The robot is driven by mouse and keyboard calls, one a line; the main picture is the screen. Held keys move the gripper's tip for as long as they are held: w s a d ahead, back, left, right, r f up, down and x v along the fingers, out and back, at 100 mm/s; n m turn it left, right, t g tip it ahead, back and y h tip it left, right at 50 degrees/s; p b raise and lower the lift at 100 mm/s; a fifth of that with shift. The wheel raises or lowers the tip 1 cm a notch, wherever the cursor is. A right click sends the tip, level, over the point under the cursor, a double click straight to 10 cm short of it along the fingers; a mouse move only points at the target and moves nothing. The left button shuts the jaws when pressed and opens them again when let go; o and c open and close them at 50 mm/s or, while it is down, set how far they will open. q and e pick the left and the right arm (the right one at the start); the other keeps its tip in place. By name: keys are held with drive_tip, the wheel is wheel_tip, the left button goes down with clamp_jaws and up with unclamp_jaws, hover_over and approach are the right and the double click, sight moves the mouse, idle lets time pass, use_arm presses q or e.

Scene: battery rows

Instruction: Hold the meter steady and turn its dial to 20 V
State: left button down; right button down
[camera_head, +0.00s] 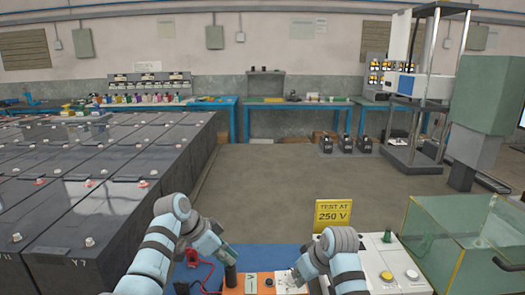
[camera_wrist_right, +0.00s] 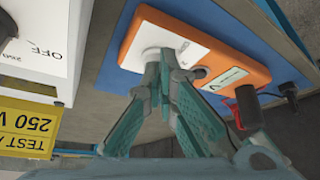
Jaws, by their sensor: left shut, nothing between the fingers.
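The orange meter (camera_head: 262,282) lies on a blue mat at the bottom middle, partly cut off by the frame. In the head view my right gripper (camera_head: 294,278) is over the meter's right part. My left gripper (camera_head: 226,257) is shut and empty by the meter's left end.
Red and black leads (camera_head: 196,261) lie left of the meter. A white unit (camera_head: 395,262) with buttons and a yellow 250 V sign (camera_head: 332,213) stand to the right, beside a glass tank (camera_head: 450,240). Black batteries (camera_head: 110,215) fill the left.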

drive_tip(key=shift+s, duration=0.3)
drive_tip(key=shift+d+r, duration=0.1)
drive_tip(key=shift+r, duration=3.4)
drive_tip(key=shift+d+f, duration=0.2)
drive_tip(key=shift+f, duration=1.6)
drive_tip(key=shift+d+f, duration=0.15)
drive_tip(key=shift+f, duration=1.6)
drive_tip(key=shift+w+a, duration=0.35)
drive_tip(key=shift+w, duration=0.15)
drive_tip(key=shift+s+a, duration=0.1)
drive_tip(key=shift+a, duration=0.05)
